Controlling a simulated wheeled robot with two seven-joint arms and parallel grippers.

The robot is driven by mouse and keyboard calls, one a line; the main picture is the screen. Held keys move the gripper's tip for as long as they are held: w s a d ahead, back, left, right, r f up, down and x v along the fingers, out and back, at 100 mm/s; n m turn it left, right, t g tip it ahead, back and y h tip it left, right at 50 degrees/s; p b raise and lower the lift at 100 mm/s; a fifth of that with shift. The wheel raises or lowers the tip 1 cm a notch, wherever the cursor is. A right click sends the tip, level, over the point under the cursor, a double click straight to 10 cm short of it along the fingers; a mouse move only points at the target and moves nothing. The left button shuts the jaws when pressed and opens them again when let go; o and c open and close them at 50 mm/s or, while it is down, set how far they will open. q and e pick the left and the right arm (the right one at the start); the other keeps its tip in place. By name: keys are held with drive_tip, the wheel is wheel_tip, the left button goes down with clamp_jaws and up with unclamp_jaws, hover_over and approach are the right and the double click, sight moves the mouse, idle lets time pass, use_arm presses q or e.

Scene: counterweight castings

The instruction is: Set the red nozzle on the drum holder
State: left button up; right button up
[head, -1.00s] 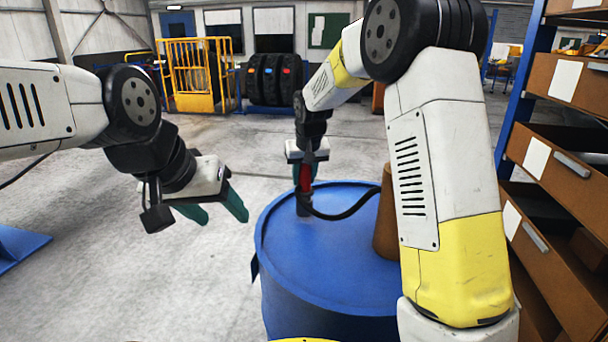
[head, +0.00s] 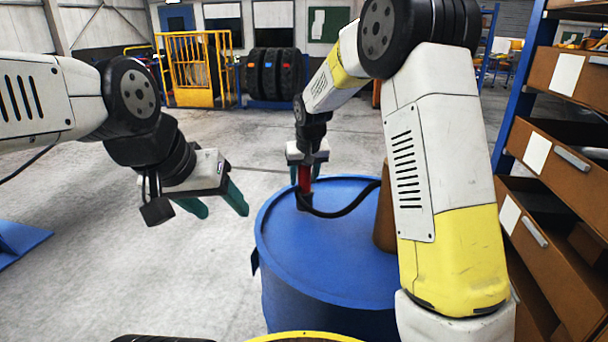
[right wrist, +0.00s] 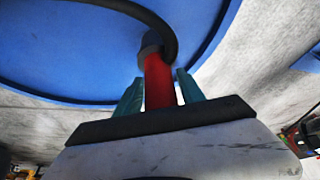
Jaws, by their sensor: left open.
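The red nozzle (head: 304,178) points down over the blue drum (head: 325,262), with a dark end and a black hose (head: 350,207). My right gripper (head: 305,180) holds it. In the right wrist view the nozzle (right wrist: 158,82) stands between the two teal fingers (right wrist: 160,92), which appear to touch its sides. Its dark end (right wrist: 150,43) is over or on the drum top; I cannot tell whether it touches. A brown tapered post (head: 384,212) stands on the drum, partly hidden by my right arm. I cannot make out a separate holder. My left gripper (head: 218,204) is open and empty, left of the drum.
Shelving with brown drawers (head: 560,150) stands close on the right. A blue flat piece (head: 18,243) lies on the floor at left. A yellow rim (head: 305,337) shows at the bottom edge. The yellow cage (head: 195,72) and tyres (head: 276,73) are far back. Floor at left is open.

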sight(307, 194)
drive_tip(key=shift+o, duration=0.7)
drive_tip(key=v, duration=0.7)
drive_tip(key=shift+r, duration=0.35)
drive_tip(key=shift+s+d, duration=0.1)
drive_tip(key=shift+s, duration=0.15)
drive_tip(key=s+d+r, duration=0.6)
drive_tip(key=s+d, duration=0.1)
drive_tip(key=s, duration=0.1)
drive_tip(key=s+d+m+t, duration=0.1)
drive_tip(key=s+d, duration=0.2)
drive_tip(key=s, duration=0.8)
drive_tip(key=s+d+m+y, duration=0.1)
drive_tip(key=s+d, duration=0.2)
drive_tip(key=s, duration=0.8)
drive_tip(key=shift+s+d+f+t, duration=0.3)
drive_tip(key=shift+s+f+t, duration=0.05)
drive_tip(key=shift+s+t, duration=0.05)
